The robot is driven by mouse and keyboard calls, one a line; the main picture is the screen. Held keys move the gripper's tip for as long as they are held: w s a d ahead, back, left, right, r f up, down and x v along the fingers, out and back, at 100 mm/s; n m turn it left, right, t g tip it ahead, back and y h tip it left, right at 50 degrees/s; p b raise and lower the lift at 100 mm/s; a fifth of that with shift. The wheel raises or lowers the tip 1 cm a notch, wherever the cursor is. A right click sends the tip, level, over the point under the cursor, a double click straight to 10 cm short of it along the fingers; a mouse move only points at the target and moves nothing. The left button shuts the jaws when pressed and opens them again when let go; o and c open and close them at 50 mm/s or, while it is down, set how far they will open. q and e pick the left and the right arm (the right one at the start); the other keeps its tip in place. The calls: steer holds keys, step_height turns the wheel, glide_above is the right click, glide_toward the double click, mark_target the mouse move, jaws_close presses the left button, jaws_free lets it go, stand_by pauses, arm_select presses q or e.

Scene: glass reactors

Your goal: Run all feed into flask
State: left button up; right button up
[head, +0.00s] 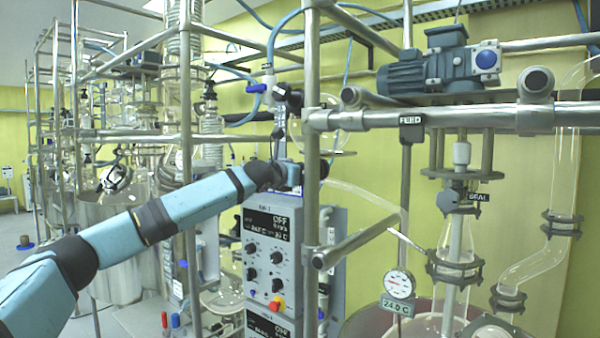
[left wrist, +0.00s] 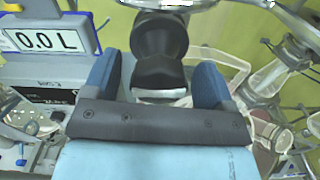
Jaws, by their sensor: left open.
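My left arm reaches in from the left in the head view. Its gripper (head: 296,174) is beside the steel post, above the control box. In the left wrist view my left gripper (left wrist: 157,64) is open, its blue fingers on either side of a black rounded part (left wrist: 160,38). I cannot tell whether they touch it. A display (left wrist: 48,38) reads "0.0 L". A rounded glass vessel (head: 330,138) shows partly behind the post; I cannot tell whether it is the flask. My right gripper is not in view.
The control box (head: 268,250) has knobs and an "OFF" display. A blue-handled valve (head: 257,88) is above the gripper. Steel posts and rails, a motor (head: 425,75), a dial gauge (head: 399,285) and glass piping (head: 565,150) crowd the right. Reactor frames fill the left.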

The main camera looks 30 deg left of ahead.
arm_select(q)
steer(key=shift+s, duration=0.15)
steer(key=shift+s, duration=0.3)
steer(key=s+a+b, duration=0.1)
steer(key=s+b, duration=0.1)
steer(key=s, duration=1.1)
steer(key=shift+b, duration=0.35)
